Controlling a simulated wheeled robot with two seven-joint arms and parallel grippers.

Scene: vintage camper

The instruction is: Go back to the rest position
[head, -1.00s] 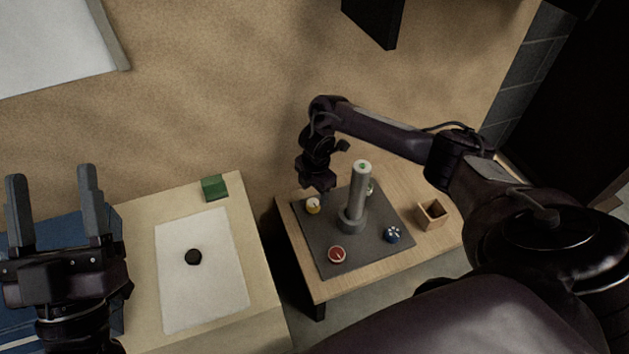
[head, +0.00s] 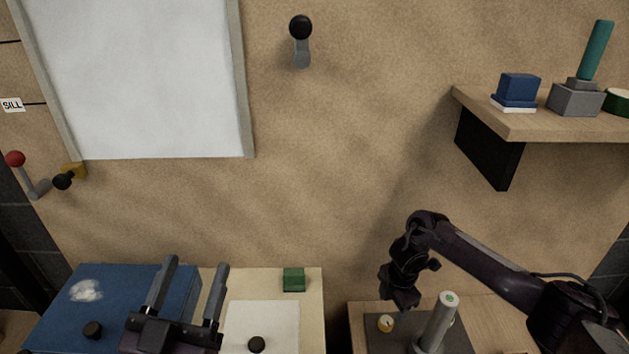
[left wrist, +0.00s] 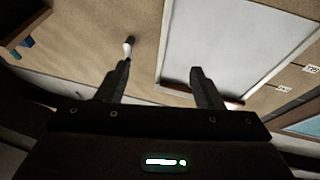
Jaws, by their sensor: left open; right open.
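My left gripper (head: 193,290) is open and empty, raised in front of the blue surface and the pale table at lower left. It also shows in the left wrist view (left wrist: 160,85), open with nothing between its fingers, facing the wall and white panel. My right gripper (head: 402,300) hangs at lower right, pointing down over the dark mat, near a small yellow piece (head: 386,323) and left of a grey post (head: 437,325). Its fingertips are small and dark.
The white panel (head: 140,80) and a black-knobbed lever (head: 301,45) are on the wall. A wooden shelf (head: 560,126) juts out at right. A green block (head: 293,279) and a black disc (head: 256,344) rest on the left table (head: 312,300). A gap separates the two tables.

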